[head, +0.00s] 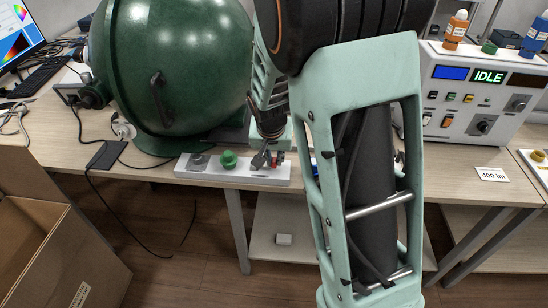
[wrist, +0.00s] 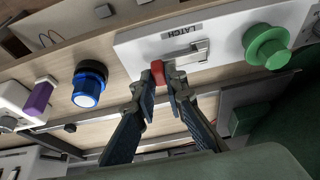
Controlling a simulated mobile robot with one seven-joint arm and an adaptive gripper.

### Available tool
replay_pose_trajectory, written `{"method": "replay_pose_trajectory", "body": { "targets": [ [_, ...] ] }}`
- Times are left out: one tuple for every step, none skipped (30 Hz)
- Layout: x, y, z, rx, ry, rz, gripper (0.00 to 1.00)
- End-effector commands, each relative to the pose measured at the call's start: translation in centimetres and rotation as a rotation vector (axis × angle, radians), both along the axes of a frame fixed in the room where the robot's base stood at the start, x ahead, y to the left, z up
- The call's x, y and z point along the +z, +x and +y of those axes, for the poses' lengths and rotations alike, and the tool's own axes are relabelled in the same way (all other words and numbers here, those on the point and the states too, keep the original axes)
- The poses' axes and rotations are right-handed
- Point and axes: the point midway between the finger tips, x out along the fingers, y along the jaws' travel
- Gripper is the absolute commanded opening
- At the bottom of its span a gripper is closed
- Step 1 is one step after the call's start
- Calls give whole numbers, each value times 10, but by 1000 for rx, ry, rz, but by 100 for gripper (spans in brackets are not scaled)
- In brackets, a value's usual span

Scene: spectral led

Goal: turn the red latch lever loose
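The red latch lever (wrist: 157,72) shows in the wrist view as a small red block beside a metal latch (wrist: 186,55) on a white panel (wrist: 135,47) labelled LATCH. My gripper (wrist: 160,80) has its two dark fingertips on either side of the red lever, very close to it. Whether both fingers touch it cannot be told. In the head view the white panel (head: 212,172) lies at the table's front edge. My gripper (head: 268,158) is at its right end, with a bit of red showing by the fingers.
A green knob (wrist: 267,46) stands on the same panel, near the latch. A blue button (wrist: 88,86) and a purple switch (wrist: 39,96) lie to the left. A large green sphere (head: 175,60) stands behind the panel. An instrument box reading IDLE (head: 480,95) stands on the right.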

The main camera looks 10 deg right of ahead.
Motion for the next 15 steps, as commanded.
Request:
{"method": "replay_pose_trajectory", "body": {
  "targets": [
    [0,0,0,0,0,0,0],
    [0,0,0,0,0,0,0],
    [0,0,0,0,0,0,0],
    [0,0,0,0,0,0,0],
    [0,0,0,0,0,0,0],
    [0,0,0,0,0,0,0],
    [0,0,0,0,0,0,0],
    [0,0,0,0,0,0,0],
    [0,0,0,0,0,0,0],
    [0,0,0,0,0,0,0],
    [0,0,0,0,0,0,0],
    [0,0,0,1,-1,0,0],
    [0,0,0,1,-2,1,0],
    [1,0,1,1,-4,2,0],
    [1,0,1,2,-8,4,0]
  ]
}}
